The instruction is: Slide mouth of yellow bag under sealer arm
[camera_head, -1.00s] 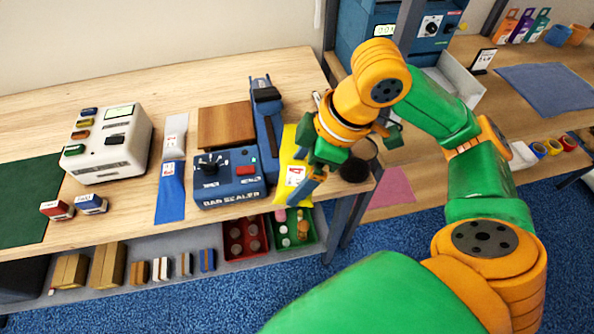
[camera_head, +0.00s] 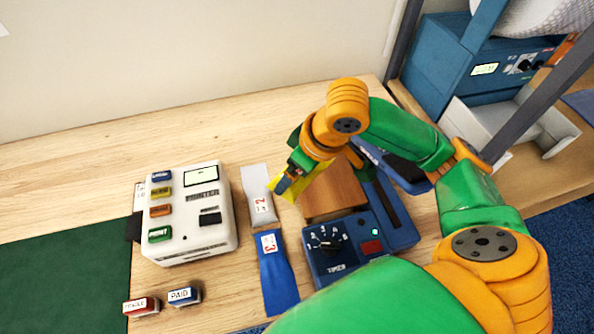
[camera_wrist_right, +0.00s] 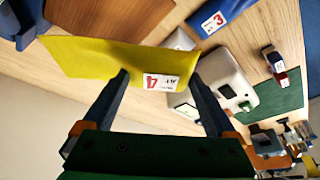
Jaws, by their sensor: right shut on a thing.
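My right gripper (camera_head: 282,184) is shut on the yellow bag (camera_head: 318,172) and holds it near the wooden block's left back side. The arm hides much of the bag in the head view. The blue bag sealer (camera_head: 350,243) has a timer dial and a red button. Its long dark-blue sealer arm (camera_head: 400,168) lies at the right, partly behind my right arm. I cannot tell the gap under it. My left gripper is not in view.
The wooden block (camera_head: 330,197) sits against the sealer. A grey bag (camera_head: 256,182) and a blue bag (camera_head: 277,275) lie to its left. A white label printer (camera_head: 190,245) and two stamps, including a blue one (camera_head: 184,297), stand further left. The back left table is clear.

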